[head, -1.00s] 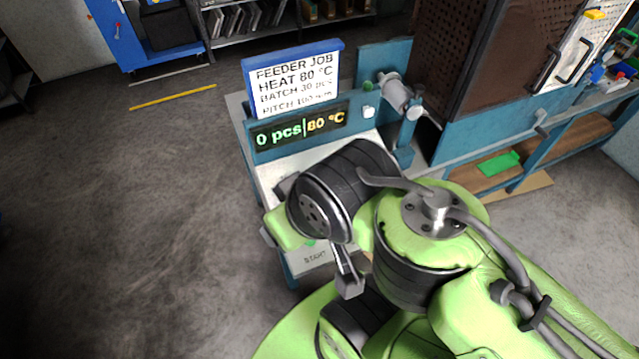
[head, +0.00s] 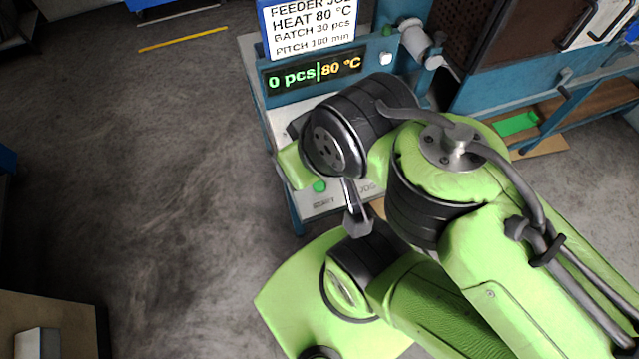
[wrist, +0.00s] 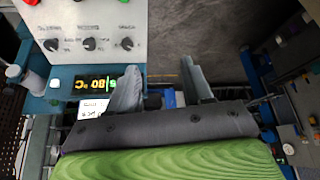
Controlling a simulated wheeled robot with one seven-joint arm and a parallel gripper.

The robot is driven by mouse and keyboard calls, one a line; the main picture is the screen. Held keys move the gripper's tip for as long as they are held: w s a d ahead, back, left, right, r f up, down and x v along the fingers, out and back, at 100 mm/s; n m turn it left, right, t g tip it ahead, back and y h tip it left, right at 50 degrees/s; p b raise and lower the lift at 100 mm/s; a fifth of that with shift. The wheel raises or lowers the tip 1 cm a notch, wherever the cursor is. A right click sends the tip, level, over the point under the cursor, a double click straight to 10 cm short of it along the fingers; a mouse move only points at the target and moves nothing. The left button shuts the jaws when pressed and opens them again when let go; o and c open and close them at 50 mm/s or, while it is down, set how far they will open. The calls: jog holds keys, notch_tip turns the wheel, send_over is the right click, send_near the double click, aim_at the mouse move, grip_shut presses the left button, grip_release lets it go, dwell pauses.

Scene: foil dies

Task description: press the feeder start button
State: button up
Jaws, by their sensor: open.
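The feeder's sloping control panel (head: 290,117) lies partly behind my arm in the head view. A green button (head: 319,186) shows just above a START label near its front edge, with a JOG label to the right. In the wrist view, the panel (wrist: 75,20) shows a row of dark knobs; parts of a green button (wrist: 30,2) and a red button (wrist: 122,2) are cut by the top edge. I cannot tell whether that green button is START.
The display (head: 315,72) reads 0 pcs and 80 °C, below a job sign (head: 310,30). A blue bench (head: 500,85) with a dark cabinet stands at the right. Open floor (head: 150,170) lies left of the feeder. A box (head: 50,325) stands at the lower left.

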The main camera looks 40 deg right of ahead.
grip_shut()
dwell(1.4)
